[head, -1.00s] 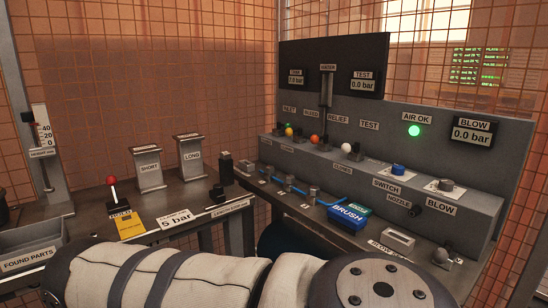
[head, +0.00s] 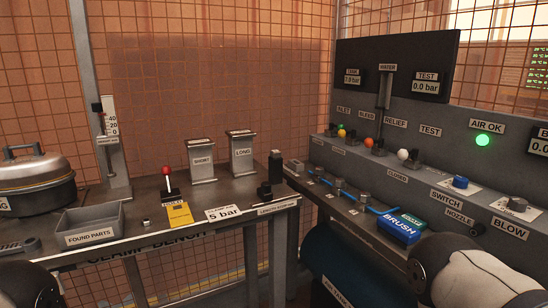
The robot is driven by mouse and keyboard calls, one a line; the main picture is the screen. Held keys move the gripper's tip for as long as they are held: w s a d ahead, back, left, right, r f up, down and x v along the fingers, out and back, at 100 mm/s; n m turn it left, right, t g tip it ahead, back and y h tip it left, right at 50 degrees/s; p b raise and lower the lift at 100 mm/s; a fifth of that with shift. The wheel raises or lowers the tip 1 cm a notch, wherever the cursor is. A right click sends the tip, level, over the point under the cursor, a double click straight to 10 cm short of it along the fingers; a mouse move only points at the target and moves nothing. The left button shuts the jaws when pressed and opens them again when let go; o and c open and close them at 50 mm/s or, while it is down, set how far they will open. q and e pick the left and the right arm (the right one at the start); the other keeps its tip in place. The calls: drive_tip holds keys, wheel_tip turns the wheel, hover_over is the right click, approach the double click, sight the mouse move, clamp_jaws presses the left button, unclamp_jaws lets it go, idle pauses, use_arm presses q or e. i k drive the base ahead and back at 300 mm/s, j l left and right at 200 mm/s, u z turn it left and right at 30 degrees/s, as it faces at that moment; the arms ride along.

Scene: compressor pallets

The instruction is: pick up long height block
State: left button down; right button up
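The long height block (head: 242,158) is a grey upright block with a white LONG label. It stands at the back of the clamp bench, right of the similar block labelled SHORT (head: 201,161). Nothing touches the long block. Neither gripper shows in the head view. A dark round arm part of mine is at the lower left, and a light-covered arm part of mine is at the lower right.
The clamp bench (head: 150,240) carries a found parts tray (head: 90,226), a red-knobbed lever (head: 167,180), a height gauge (head: 111,140), a lidded pot (head: 35,180) and a black post (head: 275,168).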

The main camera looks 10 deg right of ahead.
sight(241, 140)
drive_tip(key=i+l, duration=0.2)
drive_tip(key=i, duration=0.25)
drive_tip(key=i+l, duration=0.2)
drive_tip(key=i, duration=0.25)
drive_tip(key=j+u, duration=0.05)
